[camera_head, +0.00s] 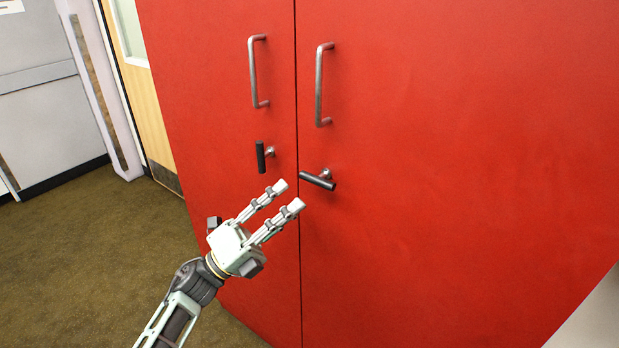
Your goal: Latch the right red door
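The right red door (430,200) fills the right of the view and looks closed, level with the left red door (215,90). Its dark latch handle (318,181) lies nearly horizontal, its free end pointing right and slightly down. The left door's latch handle (261,157) stands upright. My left gripper (289,196) comes from the lower left, its two fingers apart and empty. Its fingertips are just below and left of the right latch handle; I see no clear contact. My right gripper is not in view.
Silver pull handles sit above the latches, one on the left door (256,72) and one on the right door (321,85). A wooden door (138,82) and grey panels stand at the left. Brown carpet (90,250) is clear at lower left.

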